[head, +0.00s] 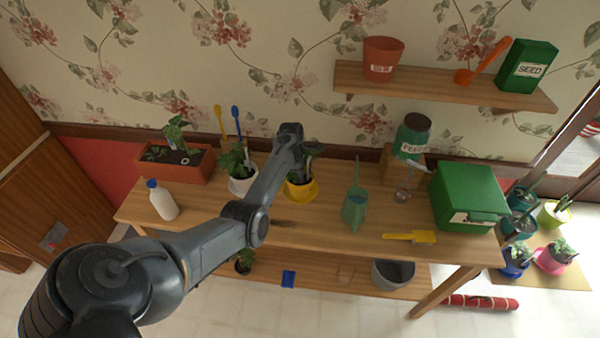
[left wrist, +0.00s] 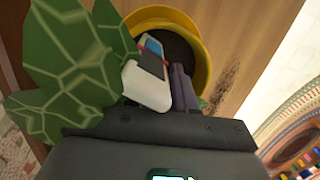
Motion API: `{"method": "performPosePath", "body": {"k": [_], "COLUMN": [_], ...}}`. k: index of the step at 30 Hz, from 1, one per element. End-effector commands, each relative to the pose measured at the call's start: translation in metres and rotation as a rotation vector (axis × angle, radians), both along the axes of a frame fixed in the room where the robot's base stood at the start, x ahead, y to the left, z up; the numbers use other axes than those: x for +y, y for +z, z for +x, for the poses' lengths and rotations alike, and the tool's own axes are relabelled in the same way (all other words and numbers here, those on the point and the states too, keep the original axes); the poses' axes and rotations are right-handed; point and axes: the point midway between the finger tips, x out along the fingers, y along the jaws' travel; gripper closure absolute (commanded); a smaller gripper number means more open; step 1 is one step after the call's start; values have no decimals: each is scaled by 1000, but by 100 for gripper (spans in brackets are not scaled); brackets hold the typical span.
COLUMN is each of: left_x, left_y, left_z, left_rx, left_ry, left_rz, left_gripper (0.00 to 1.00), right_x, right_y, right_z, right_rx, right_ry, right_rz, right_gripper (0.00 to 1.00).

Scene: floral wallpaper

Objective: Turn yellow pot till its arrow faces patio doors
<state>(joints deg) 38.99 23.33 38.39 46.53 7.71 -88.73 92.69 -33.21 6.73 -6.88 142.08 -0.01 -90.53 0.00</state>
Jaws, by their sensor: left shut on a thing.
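The yellow pot (head: 303,190) stands on the wooden table with its leafy plant, partly hidden behind my left gripper (head: 292,150). In the left wrist view the yellow pot's rim (left wrist: 205,58) curves around dark soil. Large green leaves (left wrist: 65,75) are at left. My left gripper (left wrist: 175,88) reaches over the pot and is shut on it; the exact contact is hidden. A white piece with a blue and dark face (left wrist: 150,70) shows beside the dark finger. I see no arrow on the pot. The patio doors (head: 568,115) are at the far right. My right gripper is not in view.
A white pot with a plant (head: 241,184) stands close left of the yellow pot. A yellow trowel (head: 410,237), a green box (head: 468,197) and a terracotta planter (head: 175,165) are also on the table (head: 300,232).

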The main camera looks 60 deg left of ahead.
Motion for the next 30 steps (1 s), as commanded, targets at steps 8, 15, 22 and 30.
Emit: {"method": "performPosePath", "body": {"k": [8, 15, 22, 30], "left_x": [0, 1, 1, 0], "left_y": [3, 3, 3, 2], "left_z": [1, 2, 1, 2], "left_rx": [-2, -2, -2, -2], "left_ry": [95, 199, 320, 501], "left_rz": [-1, 0, -1, -1], "left_gripper": [100, 100, 100, 100], "right_x": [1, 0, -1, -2], "right_y": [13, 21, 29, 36], "right_z": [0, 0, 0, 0], "right_rx": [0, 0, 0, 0], "right_ry": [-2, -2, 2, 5], "right_rz": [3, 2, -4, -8], "right_gripper": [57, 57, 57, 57]}}
